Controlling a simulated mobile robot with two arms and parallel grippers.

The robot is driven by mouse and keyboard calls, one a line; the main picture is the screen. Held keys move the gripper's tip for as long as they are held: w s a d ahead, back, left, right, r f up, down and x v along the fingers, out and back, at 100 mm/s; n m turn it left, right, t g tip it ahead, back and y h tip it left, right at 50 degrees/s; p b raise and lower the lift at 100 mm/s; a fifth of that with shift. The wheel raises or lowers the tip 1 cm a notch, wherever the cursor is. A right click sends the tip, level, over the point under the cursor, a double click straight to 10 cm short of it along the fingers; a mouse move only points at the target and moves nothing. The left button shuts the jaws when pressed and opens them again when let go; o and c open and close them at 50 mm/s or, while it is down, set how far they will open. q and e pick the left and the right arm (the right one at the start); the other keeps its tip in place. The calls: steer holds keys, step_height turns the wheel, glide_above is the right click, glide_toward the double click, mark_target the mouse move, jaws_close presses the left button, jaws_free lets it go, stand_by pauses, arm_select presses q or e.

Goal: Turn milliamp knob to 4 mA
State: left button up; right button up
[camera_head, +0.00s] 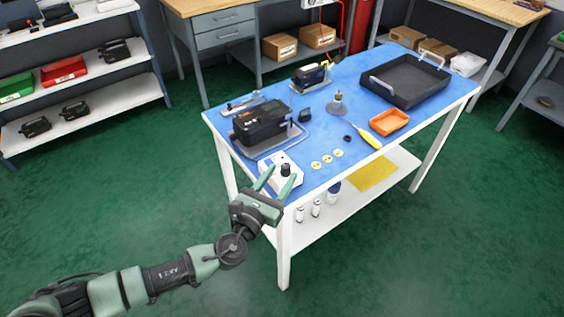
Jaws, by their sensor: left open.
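The milliamp knob (286,169) is a small dark knob on a white box (279,182) at the near left corner of the blue table. My left gripper (276,178) is open, with its two pale green fingers in front of the box and close to the knob. From this view I cannot tell whether the fingers touch the knob. The knob's scale and pointer are too small to read. A black valve positioner (259,124) sits on the table behind the box. My right gripper is not in view.
The blue-topped table (350,180) also carries several yellow discs (327,158), a yellow-handled screwdriver (369,135), an orange tray (389,122), a grey funnel-like part (338,107) and a black bin (410,82). Its lower shelf holds white bottles (315,208). Green floor in front is clear.

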mark_target(284, 170)
arm_select(q)
steer(key=x, duration=0.3)
steer(key=shift+w+f, duration=0.1)
steer(key=shift+w, duration=0.5)
steer(key=shift+d, duration=0.1)
jaws_close()
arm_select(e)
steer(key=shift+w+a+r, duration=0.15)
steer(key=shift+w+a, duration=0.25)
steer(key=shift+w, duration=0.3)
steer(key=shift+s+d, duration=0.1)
arm_select(q)
steer(key=shift+y, duration=0.3)
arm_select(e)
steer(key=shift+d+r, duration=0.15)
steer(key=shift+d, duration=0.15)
